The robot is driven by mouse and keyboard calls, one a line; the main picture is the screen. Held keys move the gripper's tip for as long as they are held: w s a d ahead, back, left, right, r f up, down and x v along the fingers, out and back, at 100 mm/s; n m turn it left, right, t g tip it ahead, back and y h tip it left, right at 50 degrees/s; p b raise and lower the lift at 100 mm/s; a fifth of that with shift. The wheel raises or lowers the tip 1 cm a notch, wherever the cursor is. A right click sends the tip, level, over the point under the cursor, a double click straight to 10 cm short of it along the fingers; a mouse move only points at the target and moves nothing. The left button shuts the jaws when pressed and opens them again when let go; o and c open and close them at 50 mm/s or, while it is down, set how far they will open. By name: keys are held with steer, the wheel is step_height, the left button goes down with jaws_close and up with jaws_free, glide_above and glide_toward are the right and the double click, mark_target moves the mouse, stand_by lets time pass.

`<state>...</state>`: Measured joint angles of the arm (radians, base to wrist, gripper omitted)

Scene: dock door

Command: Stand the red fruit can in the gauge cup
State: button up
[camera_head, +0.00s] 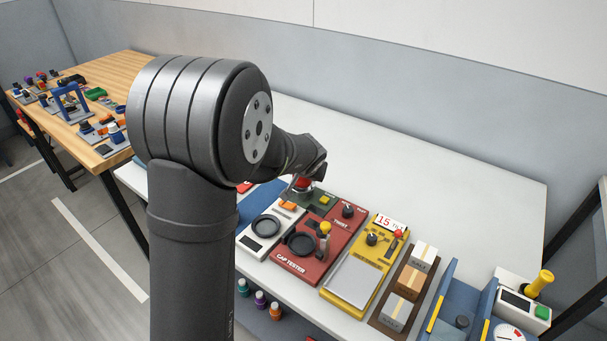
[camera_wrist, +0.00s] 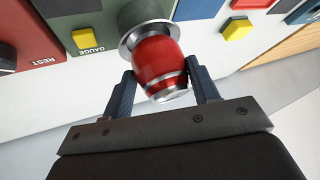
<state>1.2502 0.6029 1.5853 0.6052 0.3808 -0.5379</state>
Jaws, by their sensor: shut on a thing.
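The red fruit can (camera_wrist: 160,62), with silver bands at its end, is between the two dark fingers of my gripper (camera_wrist: 163,78). My gripper is shut on it. The can's far end meets the round metal rim of the gauge cup (camera_wrist: 127,44) on the green GAUGE panel (camera_wrist: 98,22). I cannot tell whether the can is seated inside the cup or just at its mouth. In the head view, my arm hides most of this spot. A bit of the red can (camera_head: 303,183) shows under my gripper, by the green panel (camera_head: 322,208).
A yellow button (camera_wrist: 84,39) lies beside the cup. The red cap tester (camera_head: 292,262), the yellow 15-display unit (camera_head: 352,280) and a tray of boxes (camera_head: 408,284) stand to the right in the head view. The white table behind (camera_head: 430,180) is clear.

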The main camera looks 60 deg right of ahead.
steer(key=shift+f, duration=0.2)
steer(key=shift+f, duration=0.6)
steer(key=o, duration=1.2)
steer(key=shift+c, duration=0.2)
steer(key=shift+s+f, duration=0.1)
steer(key=shift+s, duration=0.05)
steer(key=v, duration=1.3)
steer(key=shift+w+d+r, duration=0.25)
steer(key=shift+r, duration=0.05)
